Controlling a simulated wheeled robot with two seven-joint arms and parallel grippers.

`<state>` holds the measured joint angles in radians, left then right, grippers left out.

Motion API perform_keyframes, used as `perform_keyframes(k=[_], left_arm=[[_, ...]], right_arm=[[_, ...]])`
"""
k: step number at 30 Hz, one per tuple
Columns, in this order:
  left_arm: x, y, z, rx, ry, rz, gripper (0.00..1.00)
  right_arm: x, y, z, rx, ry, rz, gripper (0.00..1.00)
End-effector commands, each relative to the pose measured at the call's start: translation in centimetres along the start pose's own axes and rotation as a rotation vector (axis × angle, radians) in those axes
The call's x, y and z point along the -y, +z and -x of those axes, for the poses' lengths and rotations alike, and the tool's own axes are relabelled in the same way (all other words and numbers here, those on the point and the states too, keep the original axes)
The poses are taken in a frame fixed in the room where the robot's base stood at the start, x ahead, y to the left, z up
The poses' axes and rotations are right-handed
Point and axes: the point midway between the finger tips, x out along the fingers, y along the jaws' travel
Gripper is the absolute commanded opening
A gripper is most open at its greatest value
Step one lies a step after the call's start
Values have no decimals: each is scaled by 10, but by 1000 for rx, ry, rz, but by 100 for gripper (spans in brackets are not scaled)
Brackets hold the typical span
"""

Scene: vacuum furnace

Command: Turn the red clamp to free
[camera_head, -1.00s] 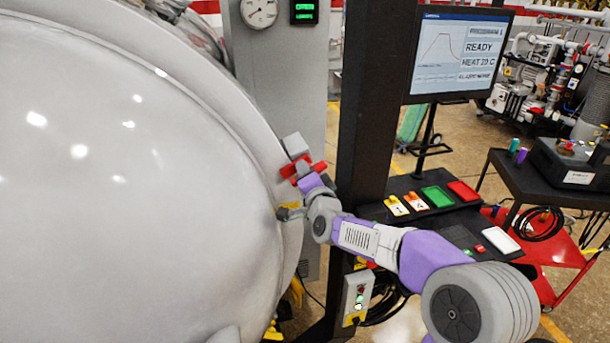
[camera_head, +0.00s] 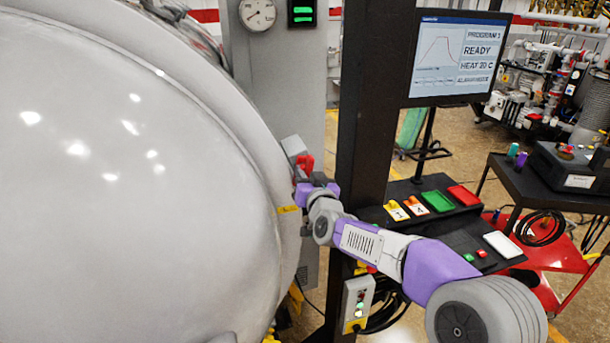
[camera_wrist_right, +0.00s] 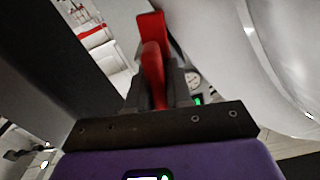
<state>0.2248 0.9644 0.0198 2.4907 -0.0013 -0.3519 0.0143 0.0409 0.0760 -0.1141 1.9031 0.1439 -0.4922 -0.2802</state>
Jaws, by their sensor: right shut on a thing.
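The red clamp (camera_head: 304,163) sits at the rim of the large grey furnace door (camera_head: 130,190), beside a grey block (camera_head: 293,147). My right gripper (camera_head: 307,181) is at the clamp. In the right wrist view the red clamp handle (camera_wrist_right: 152,62) runs between the dark fingers of my right gripper (camera_wrist_right: 160,90), which are shut on it. In the head view the wrist partly hides the clamp's lower part. My left gripper is not in view.
A dark post (camera_head: 372,110) stands just right of my right wrist. A monitor (camera_head: 456,55) reads READY. A black console (camera_head: 455,235) with green and red trays is on the right. A button box (camera_head: 357,303) is below my forearm.

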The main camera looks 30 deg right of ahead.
Motion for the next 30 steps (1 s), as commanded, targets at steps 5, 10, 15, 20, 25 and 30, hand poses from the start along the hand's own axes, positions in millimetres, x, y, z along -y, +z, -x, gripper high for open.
perform_keyframes(k=[5,10,15,20,25,30], left_arm=[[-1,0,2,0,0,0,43],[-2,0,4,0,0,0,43],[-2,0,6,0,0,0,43],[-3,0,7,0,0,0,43],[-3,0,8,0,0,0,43],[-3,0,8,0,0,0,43]], right_arm=[[-1,0,0,2,-1,161,0],[-2,0,0,2,-1,295,0],[-2,0,0,1,0,399,0],[-2,0,0,1,-1,465,0],[-3,0,0,1,-1,503,0],[-3,0,0,1,-1,516,0]])
